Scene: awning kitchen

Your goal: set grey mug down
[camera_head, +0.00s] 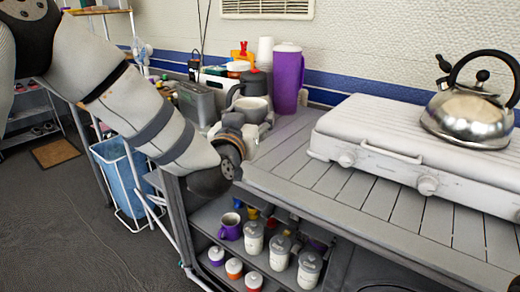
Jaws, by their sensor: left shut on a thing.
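My left arm comes in from the left, and its gripper (250,130) is at the left end of the slatted counter (325,180). The gripper is shut on the grey mug (252,106), whose pale rim shows just above the fingers. The wrist and fingers hide the lower part of the mug, so I cannot tell whether its base touches the counter. My right gripper is not in view.
Close behind the mug stand a dark grey jug (255,83) and a tall purple tumbler (287,80). A white stove (400,145) with a steel kettle (468,115) fills the right. Slatted counter lies bare before the stove. Shelves below hold jars (280,252) and a purple mug (230,227).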

